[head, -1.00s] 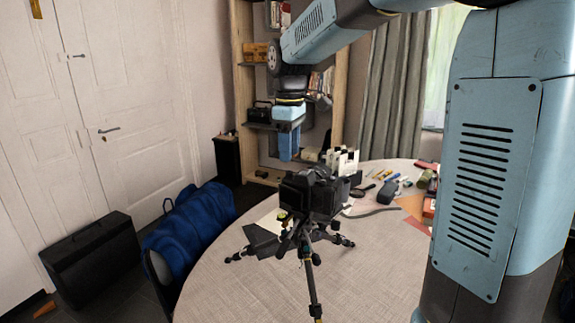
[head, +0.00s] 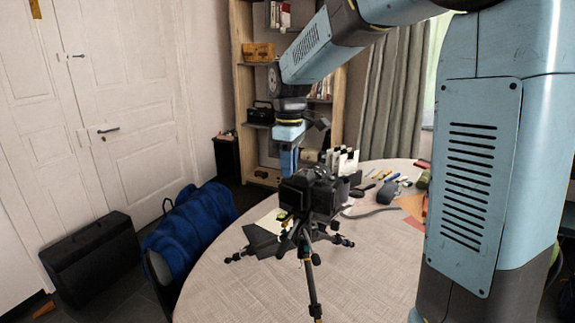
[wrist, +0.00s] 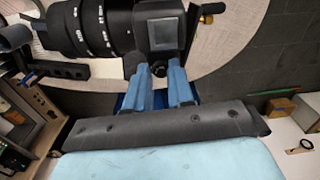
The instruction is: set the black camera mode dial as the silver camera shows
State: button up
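The black camera (head: 322,192) stands on a tripod (head: 306,250) on the round table. My gripper (head: 288,172) points down just above the left part of the camera body in the head view. In the wrist view, the camera's ribbed lens with white marks (wrist: 95,28) and a small square screen (wrist: 163,35) lie ahead of the fingers. My gripper's blue fingers (wrist: 159,73) are apart, close to the camera body. I cannot make out a silver camera.
The round table (head: 235,285) holds pens, a grey pouch (head: 388,192) and papers on its right side. A blue jacket (head: 190,230) hangs over a chair at the left. Wooden shelves (head: 245,110) stand behind. The table's front is clear.

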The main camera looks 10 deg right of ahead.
grip_shut()
jog(key=shift+m, duration=2.1)
jog(key=shift+o, duration=2.4)
grip_release()
notch_tip(320, 180, up, 14)
jog(key=shift+f, duration=0.15)
